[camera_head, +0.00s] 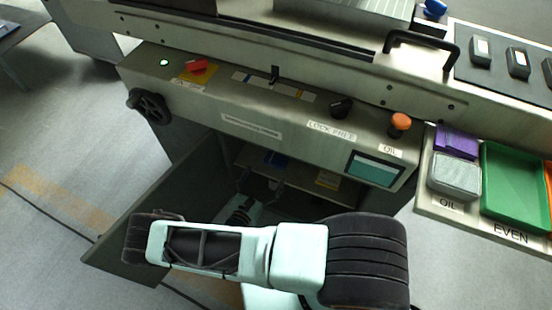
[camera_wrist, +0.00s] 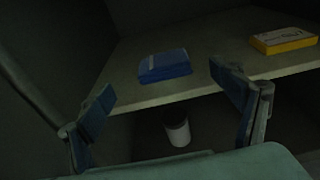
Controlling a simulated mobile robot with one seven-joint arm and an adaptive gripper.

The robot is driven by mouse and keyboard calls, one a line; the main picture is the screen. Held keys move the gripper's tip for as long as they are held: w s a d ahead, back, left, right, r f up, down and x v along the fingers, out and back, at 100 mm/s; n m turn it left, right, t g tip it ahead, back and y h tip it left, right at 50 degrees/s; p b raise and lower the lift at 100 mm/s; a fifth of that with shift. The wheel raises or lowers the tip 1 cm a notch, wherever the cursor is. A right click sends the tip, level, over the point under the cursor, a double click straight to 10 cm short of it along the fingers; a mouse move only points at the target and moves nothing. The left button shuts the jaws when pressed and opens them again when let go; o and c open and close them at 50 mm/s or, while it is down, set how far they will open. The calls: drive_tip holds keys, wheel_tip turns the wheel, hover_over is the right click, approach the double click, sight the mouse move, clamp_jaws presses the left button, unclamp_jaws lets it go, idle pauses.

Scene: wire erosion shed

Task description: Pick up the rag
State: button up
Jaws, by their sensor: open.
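A flat blue bundle (camera_wrist: 165,66), probably the folded rag, lies on a shelf inside the open cabinet. It has a pale strip on top. In the head view the blue bundle (camera_head: 276,159) is small and dark under the machine's front panel. My gripper (camera_wrist: 168,98) is open and empty, with its two fingers apart in front of the shelf edge. The bundle is beyond the fingers, between them in the picture and not touched. In the head view my gripper (camera_head: 260,186) reaches into the cabinet, partly hidden by my arm.
A yellow box (camera_wrist: 284,40) lies on the shelf (camera_wrist: 215,58) to the right of the bundle. A white cylinder (camera_wrist: 177,131) stands below the shelf. The cabinet door (camera_head: 160,215) hangs open at left. Trays (camera_head: 515,185) are at right.

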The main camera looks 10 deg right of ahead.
sight(277, 158)
drive_tip(key=b+x, duration=0.2)
drive_tip(key=x, duration=0.8)
drive_tip(key=shift+d+f, duration=0.1)
drive_tip(key=shift+d, duration=0.05)
drive_tip(key=c, duration=1.2)
drive_tip(key=shift+o, duration=0.2)
